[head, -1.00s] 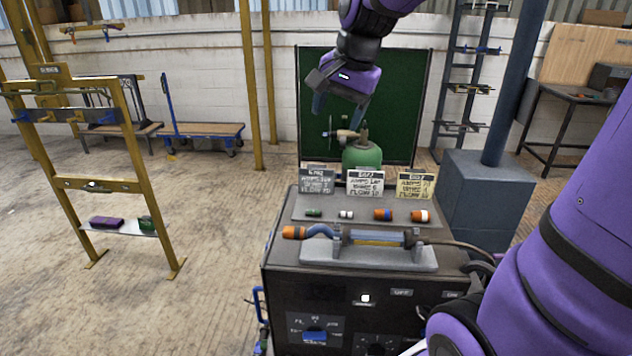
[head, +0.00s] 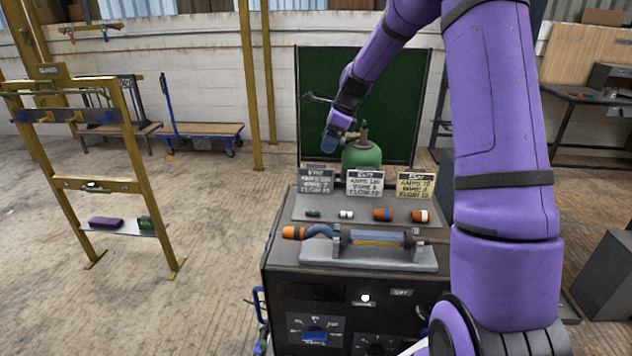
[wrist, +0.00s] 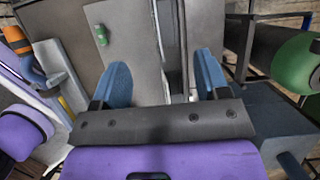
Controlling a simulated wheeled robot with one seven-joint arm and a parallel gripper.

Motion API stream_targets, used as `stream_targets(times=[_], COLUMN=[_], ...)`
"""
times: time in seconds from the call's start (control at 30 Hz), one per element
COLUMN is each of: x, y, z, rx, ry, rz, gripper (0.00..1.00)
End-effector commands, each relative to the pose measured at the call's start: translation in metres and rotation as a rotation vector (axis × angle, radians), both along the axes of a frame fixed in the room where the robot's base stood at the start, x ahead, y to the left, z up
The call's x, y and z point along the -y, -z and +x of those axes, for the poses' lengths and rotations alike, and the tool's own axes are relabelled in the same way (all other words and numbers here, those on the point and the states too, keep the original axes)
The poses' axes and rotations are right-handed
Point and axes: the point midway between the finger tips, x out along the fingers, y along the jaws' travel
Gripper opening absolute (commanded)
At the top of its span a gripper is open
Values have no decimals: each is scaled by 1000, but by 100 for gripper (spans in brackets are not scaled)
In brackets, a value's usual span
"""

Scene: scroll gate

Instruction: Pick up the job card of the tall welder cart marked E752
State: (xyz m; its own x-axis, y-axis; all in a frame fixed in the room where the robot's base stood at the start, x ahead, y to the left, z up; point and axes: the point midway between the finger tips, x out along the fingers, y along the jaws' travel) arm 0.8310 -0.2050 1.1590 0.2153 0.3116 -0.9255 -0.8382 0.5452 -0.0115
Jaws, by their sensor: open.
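The dark welder cart (head: 330,282) stands in front of me. My gripper (head: 330,143) is above and behind the dark grey card, left of the green cylinder (head: 362,156). In the wrist view my gripper (wrist: 162,76) is open, with grey panel edges between its blue fingers. I cannot tell whether one is a card.
Small coloured caps (head: 383,214) and a torch (head: 378,238) lie on the cart top. The green cylinder also shows at right in the wrist view (wrist: 292,63). A yellow frame (head: 143,165) stands at left. The floor between it and the cart is clear.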

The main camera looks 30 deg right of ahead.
Motion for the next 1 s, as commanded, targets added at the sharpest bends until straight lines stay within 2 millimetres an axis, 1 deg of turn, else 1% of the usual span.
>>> stream_targets(times=[0.1, 0.4, 0.67, 0.73, 1.0], x=[1, -12, -16, -17, -26], y=[10, 49, 61, 67, 101], z=[4, 13, 16, 18, 26], rx=[-9, -9, -9, -9, -9], ry=[21, 21, 20, 20, 20], rz=[12, 11, 11, 12, 12], gripper=[68, 68, 68, 68, 68])
